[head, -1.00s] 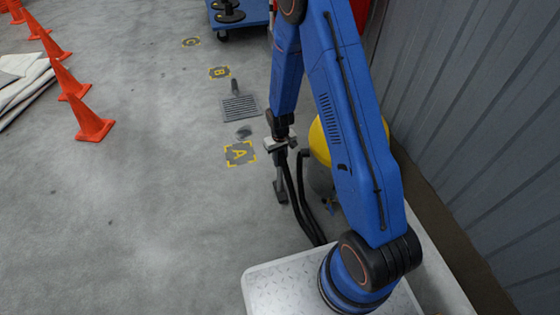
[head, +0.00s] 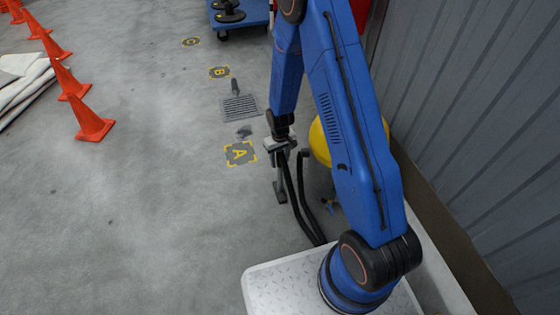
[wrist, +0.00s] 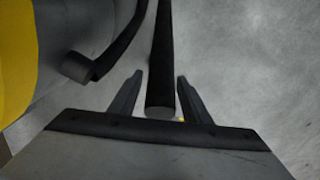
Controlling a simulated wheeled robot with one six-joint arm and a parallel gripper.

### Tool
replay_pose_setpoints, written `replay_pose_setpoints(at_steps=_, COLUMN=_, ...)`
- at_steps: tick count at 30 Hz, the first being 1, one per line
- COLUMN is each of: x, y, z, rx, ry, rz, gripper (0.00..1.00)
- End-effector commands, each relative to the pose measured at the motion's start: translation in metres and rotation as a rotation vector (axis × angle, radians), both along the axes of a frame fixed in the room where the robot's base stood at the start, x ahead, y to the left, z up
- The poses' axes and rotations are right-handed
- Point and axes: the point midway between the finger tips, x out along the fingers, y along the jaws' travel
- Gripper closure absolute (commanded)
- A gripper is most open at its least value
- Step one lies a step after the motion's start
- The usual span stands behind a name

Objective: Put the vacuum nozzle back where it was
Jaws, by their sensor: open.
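The vacuum (head: 320,142) has a yellow top and stands on the right, partly behind my arm; its yellow side also shows in the wrist view (wrist: 15,55). The vacuum nozzle (head: 280,191) shows as a dark grey foot low beside it, below my gripper (head: 279,157). In the wrist view, my gripper (wrist: 160,95) is open, with one finger on each side of a dark tube (wrist: 160,70). The tube seems to be part of the nozzle or its hose; I cannot tell whether the fingers touch it. The nozzle foot is not clear in the wrist view.
Black hoses (head: 302,205) run down beside the vacuum. Floor mark A (head: 240,153), a drain grate (head: 241,108) and mark B (head: 219,72) lie to the left. Orange cones (head: 92,120) line the far left. A grey wall (head: 470,110) bounds the right.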

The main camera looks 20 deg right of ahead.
Motion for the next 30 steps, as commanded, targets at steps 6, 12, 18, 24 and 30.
replay_pose_setpoints(at_steps=6, x=0.001, y=0.000, z=0.030, rx=0.001, ry=-0.003, rz=0.000, gripper=0.56)
replay_pose_setpoints(at_steps=12, x=0.001, y=0.000, z=0.063, rx=0.001, ry=-0.003, rz=0.000, gripper=0.56)
replay_pose_setpoints(at_steps=18, x=0.001, y=0.000, z=0.092, rx=0.001, ry=-0.003, rz=0.000, gripper=0.56)
replay_pose_setpoints(at_steps=24, x=0.000, y=0.000, z=0.110, rx=0.000, ry=-0.001, rz=0.000, gripper=0.56)
replay_pose_setpoints(at_steps=30, x=0.000, y=0.000, z=0.115, rx=0.000, ry=-0.001, rz=0.000, gripper=0.56)
